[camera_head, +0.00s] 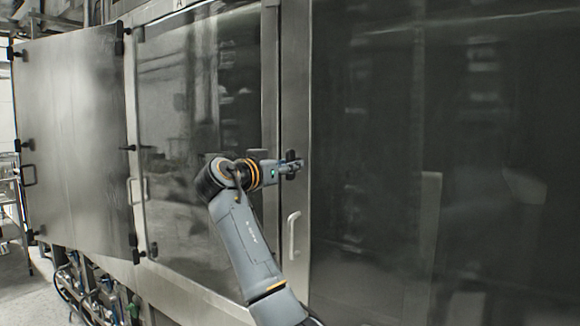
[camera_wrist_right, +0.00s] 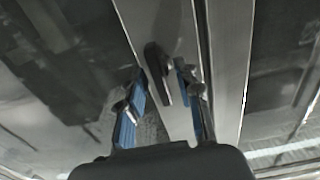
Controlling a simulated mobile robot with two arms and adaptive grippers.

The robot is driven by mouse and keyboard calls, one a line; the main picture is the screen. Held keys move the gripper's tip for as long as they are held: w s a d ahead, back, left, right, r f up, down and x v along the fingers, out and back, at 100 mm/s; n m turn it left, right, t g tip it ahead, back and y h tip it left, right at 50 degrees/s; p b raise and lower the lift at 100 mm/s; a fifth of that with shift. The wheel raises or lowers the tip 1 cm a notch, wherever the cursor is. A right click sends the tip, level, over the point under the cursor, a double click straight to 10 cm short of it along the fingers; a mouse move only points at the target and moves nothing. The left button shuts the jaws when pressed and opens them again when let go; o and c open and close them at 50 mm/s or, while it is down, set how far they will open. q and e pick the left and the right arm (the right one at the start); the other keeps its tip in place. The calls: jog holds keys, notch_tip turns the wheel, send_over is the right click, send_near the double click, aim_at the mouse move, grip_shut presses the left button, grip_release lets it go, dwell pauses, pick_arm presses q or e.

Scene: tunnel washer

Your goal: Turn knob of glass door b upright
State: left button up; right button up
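Glass door b looks to be the large dark glass door (camera_head: 430,150) filling the right of the head view. Its knob (camera_wrist_right: 157,68) is a dark lever on the steel door frame, seen in the right wrist view. The knob runs slightly slanted in that view, its narrow end toward my gripper. My right gripper (camera_head: 294,166) is at the frame beside the door's left edge, with the knob mostly hidden by it in the head view. In the right wrist view my right gripper (camera_wrist_right: 161,78) is open, its fingers on either side of the knob, with gaps visible. My left gripper is out of view.
A white handle (camera_head: 293,235) sits on the frame below my right gripper. Another glass door (camera_head: 185,100), under a letter A, is to the left. A steel panel door (camera_head: 70,140) stands swung open farther left. Pipes and valves (camera_head: 95,290) run low at left.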

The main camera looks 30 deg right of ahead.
jog(key=v, duration=1.1)
jog(key=shift+f, duration=0.1)
